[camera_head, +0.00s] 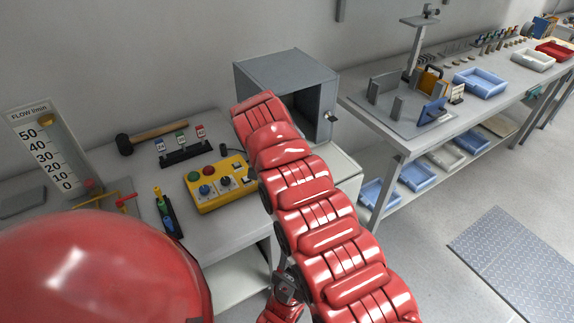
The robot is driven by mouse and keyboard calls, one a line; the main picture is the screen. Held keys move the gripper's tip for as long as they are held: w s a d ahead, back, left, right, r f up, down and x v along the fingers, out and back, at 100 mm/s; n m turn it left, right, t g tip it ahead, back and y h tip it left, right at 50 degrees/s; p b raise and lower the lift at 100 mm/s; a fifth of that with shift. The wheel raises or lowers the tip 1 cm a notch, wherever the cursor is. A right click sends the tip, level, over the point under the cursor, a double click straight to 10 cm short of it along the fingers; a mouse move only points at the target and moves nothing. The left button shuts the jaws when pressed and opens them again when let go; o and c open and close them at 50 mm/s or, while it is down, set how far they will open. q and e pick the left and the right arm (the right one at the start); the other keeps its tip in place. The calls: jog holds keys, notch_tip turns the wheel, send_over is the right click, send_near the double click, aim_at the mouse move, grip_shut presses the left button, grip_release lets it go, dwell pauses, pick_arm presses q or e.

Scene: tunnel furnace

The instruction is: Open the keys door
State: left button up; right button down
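A grey metal cabinet (283,70) stands at the back of the left workbench. Its front shows a dark, shadowed opening, and a small knob or key (333,116) sticks out at its right edge. I cannot tell for certain how far the door is open. My red segmented arm rises from the lower right and covers the cabinet's lower left part. No gripper fingers can be made out on it. A small grey and red part of mine shows below it at the bottom centre. A large red part of mine fills the lower left, with no gripper visible there.
A yellow control box (219,182) with buttons, a hammer (152,137), a rack with coloured tags (184,150) and a flow gauge (48,150) are on the left workbench. Another bench (388,134) with blue trays (480,82) stands right.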

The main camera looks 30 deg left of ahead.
jog(key=shift+a, duration=0.1)
dwell(0.3)
jog(key=c, duration=0.9)
grip_release()
jog(key=shift+a, duration=0.1)
jog(key=shift+s+r+b, duration=0.1)
jog(key=shift+r+b, duration=0.1)
jog(key=shift+b, duration=0.1)
jog(key=v, duration=1.7)
